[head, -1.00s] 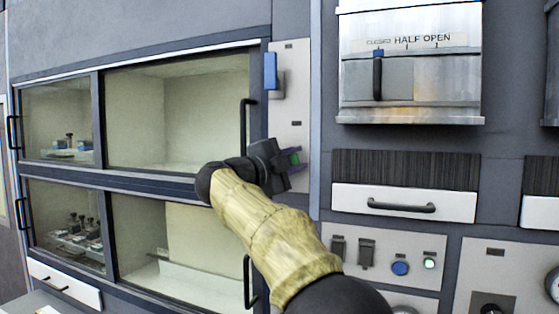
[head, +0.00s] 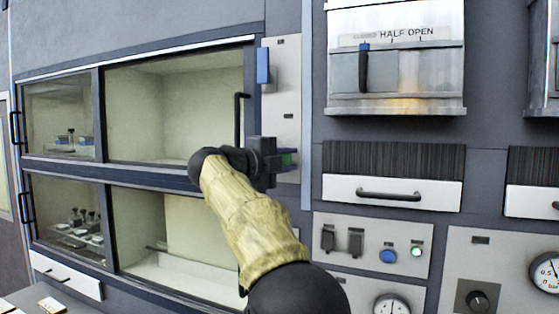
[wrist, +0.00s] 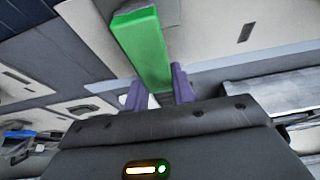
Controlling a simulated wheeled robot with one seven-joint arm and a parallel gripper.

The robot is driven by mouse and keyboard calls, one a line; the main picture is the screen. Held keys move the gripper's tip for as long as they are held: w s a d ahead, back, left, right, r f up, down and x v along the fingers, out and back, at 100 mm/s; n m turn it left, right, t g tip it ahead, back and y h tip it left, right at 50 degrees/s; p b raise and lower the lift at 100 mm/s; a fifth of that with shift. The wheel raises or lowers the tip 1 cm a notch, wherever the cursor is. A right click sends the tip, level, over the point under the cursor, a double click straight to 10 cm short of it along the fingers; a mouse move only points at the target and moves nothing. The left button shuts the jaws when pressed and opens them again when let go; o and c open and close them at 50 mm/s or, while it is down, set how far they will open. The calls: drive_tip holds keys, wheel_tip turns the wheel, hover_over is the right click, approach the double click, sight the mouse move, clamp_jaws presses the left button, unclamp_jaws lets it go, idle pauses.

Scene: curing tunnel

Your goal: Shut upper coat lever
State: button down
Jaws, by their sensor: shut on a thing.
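A green lever (head: 289,158) sits low on a narrow pale panel (head: 287,105), right of the glazed doors. My gripper (head: 279,161) is at this lever, and its fingers hide most of it. In the wrist view the green lever (wrist: 150,50) is a long bar reaching between the two purple fingertips of my gripper (wrist: 158,92), which is shut on it. A blue lever (head: 263,66) is higher on the same panel, its bar upright, with nothing touching it. The small panel labels are too small to read, so I cannot tell which lever is named the upper coat lever.
The upper glazed door's black handle (head: 240,120) is close left of my gripper. To the right are a metal hatch (head: 420,75) marked "HALF OPEN", a drawer (head: 335,190) and a switch panel (head: 322,262). My arm covers part of the lower door.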

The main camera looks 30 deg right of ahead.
drive_tip(key=c, duration=1.2)
unclamp_jaws()
drive_tip(key=shift+w, duration=0.1)
drive_tip(key=shift+o, duration=0.2)
drive_tip(key=b+v, duration=0.3)
drive_tip(key=v, duration=1.4)
drive_tip(key=shift+a, duration=0.25)
drive_tip(key=shift+r, duration=0.1)
